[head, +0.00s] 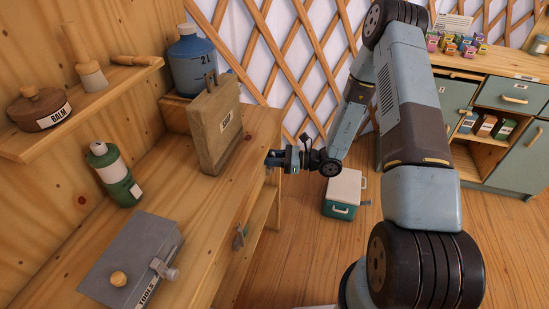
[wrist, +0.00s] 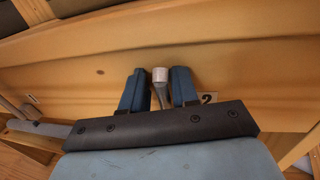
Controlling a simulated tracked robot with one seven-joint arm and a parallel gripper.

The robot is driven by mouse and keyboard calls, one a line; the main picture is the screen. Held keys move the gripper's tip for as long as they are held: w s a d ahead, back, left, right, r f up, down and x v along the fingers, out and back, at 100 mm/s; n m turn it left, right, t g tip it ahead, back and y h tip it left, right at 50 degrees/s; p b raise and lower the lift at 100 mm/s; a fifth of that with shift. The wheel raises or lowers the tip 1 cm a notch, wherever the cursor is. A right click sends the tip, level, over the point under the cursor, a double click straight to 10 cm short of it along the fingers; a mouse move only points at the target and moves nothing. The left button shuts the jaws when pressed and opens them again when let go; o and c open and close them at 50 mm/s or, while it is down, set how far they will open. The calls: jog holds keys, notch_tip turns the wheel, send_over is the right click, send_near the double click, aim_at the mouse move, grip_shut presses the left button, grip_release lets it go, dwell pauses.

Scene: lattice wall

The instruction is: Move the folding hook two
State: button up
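Folding hook two (wrist: 160,76) is a small grey metal piece with a pale rounded end, on the wooden front edge of the bench.
Another metal hook (head: 240,237) is on the nearer part of the bench front. A teal and white cooler (head: 344,195) stands on the floor.

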grip_shut()
jog(key=shift+s, duration=0.1)
